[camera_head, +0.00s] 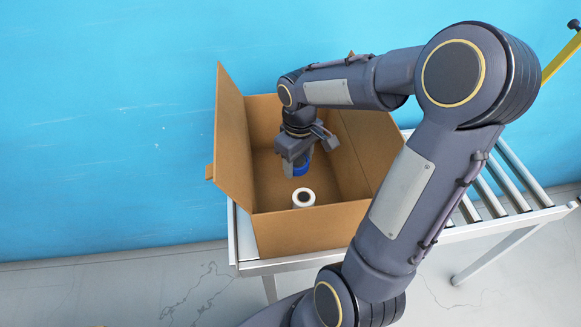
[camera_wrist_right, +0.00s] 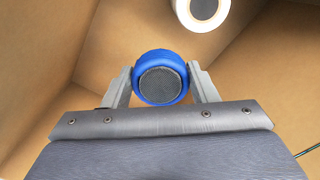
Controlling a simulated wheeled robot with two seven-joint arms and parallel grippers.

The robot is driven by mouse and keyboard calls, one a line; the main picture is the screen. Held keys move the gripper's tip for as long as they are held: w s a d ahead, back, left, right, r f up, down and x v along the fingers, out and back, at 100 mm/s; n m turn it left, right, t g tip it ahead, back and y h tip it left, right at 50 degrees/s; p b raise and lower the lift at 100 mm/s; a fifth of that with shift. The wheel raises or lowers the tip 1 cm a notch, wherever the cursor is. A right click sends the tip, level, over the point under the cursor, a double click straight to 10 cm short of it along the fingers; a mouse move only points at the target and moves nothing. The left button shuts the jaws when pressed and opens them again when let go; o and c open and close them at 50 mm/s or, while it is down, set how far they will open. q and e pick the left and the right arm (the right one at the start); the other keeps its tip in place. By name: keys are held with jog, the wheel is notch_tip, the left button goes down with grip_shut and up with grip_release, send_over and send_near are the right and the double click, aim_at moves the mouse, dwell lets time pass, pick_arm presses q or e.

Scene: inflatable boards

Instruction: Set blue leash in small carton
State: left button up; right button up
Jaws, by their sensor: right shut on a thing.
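The small carton (camera_head: 310,228) is an open brown cardboard box with its flaps up. My right gripper (camera_head: 297,163) reaches down inside it and is shut on the blue leash (camera_head: 301,167), a round blue roll-like thing. In the right wrist view the blue leash (camera_wrist_right: 160,77) sits between the two fingertips, its dark grey round face towards the camera. Whether it touches the carton floor I cannot tell. My left gripper is not in view.
A white roll (camera_head: 303,199) with a dark core stands in the carton, close in front of the gripper. It also shows at the top of the right wrist view (camera_wrist_right: 203,10). The carton stands on a roller conveyor (camera_head: 505,185) by a blue wall.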

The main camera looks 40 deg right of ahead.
jog(key=w+d+f, duration=0.1)
jog(key=w+f, duration=0.1)
jog(key=w+d+f, duration=0.2)
jog(key=w+f, duration=0.1)
jog(key=w+d+f, duration=0.2)
jog(key=w+f, duration=0.1)
jog(key=shift+w, duration=0.25)
notch_tip(320, 180, down, 3)
jog(key=shift+w+f, duration=0.15)
jog(key=shift+f, duration=0.05)
jog(key=shift+f, duration=0.1)
jog(key=o, duration=1)
